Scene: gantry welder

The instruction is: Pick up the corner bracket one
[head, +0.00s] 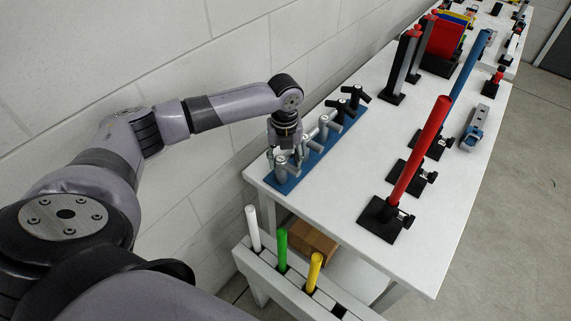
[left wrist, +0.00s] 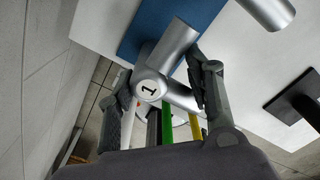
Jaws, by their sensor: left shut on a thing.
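Corner bracket one (head: 281,172) is a grey metal piece of joined tubes at the near end of a blue board (head: 318,157). In the left wrist view the bracket (left wrist: 176,48) shows a white round end marked "1". My left gripper (head: 285,154) points down over it from the wall side. In the left wrist view its two fingers (left wrist: 162,78) are on either side of the bracket, shut on it. I cannot tell whether the bracket touches the board. My right gripper is not in view.
More grey brackets (head: 325,128) and dark ones (head: 349,97) stand in a row close behind on the board. A rack (head: 262,268) with white, green and yellow rods is in front. The white table (head: 315,205) is bare near its front edge.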

